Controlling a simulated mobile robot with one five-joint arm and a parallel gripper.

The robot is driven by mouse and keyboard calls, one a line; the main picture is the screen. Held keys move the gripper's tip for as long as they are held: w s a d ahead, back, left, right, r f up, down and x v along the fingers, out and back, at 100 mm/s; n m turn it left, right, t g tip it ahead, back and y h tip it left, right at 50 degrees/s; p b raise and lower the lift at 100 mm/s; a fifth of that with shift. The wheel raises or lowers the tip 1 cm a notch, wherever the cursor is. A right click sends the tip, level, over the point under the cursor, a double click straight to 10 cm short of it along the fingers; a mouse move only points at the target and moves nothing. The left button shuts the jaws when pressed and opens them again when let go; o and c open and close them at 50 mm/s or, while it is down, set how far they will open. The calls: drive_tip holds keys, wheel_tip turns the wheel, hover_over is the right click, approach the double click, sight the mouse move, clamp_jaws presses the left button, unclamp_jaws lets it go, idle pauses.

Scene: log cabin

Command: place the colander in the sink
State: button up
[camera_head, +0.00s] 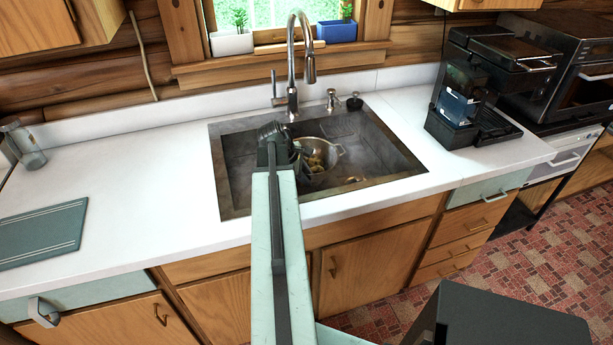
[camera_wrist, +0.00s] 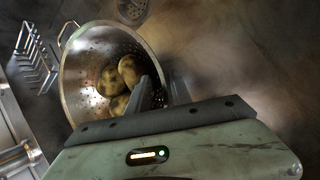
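The metal colander (camera_head: 335,152) is inside the dark sink (camera_head: 389,166) basin in the head view, with several potatoes in it. In the wrist view the colander (camera_wrist: 83,62) shows from above, with the potatoes (camera_wrist: 112,82) in its bowl and a loop handle at its upper left. My gripper (camera_wrist: 165,90) is at the near right rim, one finger inside the bowl and one outside, closed close about the wall. In the head view my arm hides the colander's left part. I cannot tell whether its base touches the sink floor.
The faucet (camera_head: 292,70) stands behind the sink, its spout above the basin. A wire rack (camera_wrist: 36,58) and a drain (camera_wrist: 132,9) show in the wrist view. A coffee machine (camera_head: 463,95) stands right, a cutting board (camera_head: 42,234) left. The counter between board and sink is clear.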

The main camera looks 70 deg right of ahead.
drive_tip(key=p+v, duration=1)
drive_tip(key=v, duration=0.2)
drive_tip(key=shift+f, duration=0.1)
